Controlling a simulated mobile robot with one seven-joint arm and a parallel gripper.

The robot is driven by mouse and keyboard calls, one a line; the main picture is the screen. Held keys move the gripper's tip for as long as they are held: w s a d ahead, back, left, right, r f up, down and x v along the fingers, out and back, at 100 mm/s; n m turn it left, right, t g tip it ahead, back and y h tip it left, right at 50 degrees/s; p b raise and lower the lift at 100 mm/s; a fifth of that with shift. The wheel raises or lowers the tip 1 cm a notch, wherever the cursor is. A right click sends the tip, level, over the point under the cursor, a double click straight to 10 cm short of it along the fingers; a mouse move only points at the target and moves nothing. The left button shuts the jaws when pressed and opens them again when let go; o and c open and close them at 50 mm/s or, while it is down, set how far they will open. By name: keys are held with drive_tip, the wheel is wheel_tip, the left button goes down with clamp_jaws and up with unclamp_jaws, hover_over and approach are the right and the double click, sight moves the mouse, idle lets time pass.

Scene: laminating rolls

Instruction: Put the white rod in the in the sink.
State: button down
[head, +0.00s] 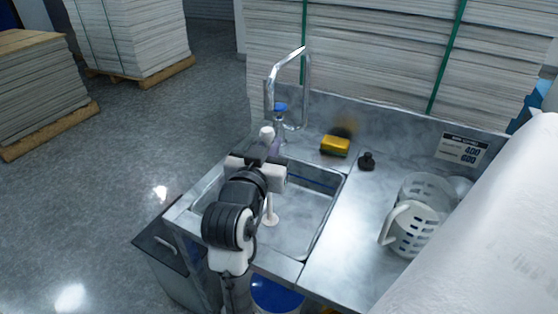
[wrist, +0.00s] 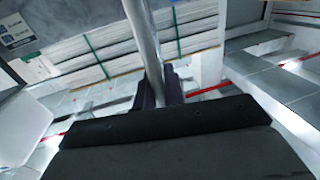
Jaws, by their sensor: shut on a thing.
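The white rod (head: 269,204) is held in my gripper (head: 270,150) over the sink (head: 310,215) in the head view. Its upper end pokes out above the gripper and its lower part shows below, over the basin. My wrist hides its middle. I cannot tell whether the lower end touches the basin floor. In the wrist view the rod (wrist: 141,35) runs from the top edge down between the dark fingers of my gripper (wrist: 160,88), which are shut on it.
A faucet (head: 270,88) stands behind the sink, near a bottle with a blue top (head: 281,107). Stacked sheets (head: 375,50) stand behind.

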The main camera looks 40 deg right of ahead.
wheel_tip(320, 180, down, 7)
drive_tip(key=f+p+x, duration=0.1)
drive_tip(key=p+x, duration=0.1)
drive_tip(key=x, duration=0.6)
drive_tip(key=shift+p, duration=0.4)
drive_tip(key=shift+w+f, duration=0.1)
drive_tip(key=shift+f, duration=0.1)
drive_tip(key=shift+f, duration=0.15)
drive_tip(key=c, duration=1.5)
unclamp_jaws()
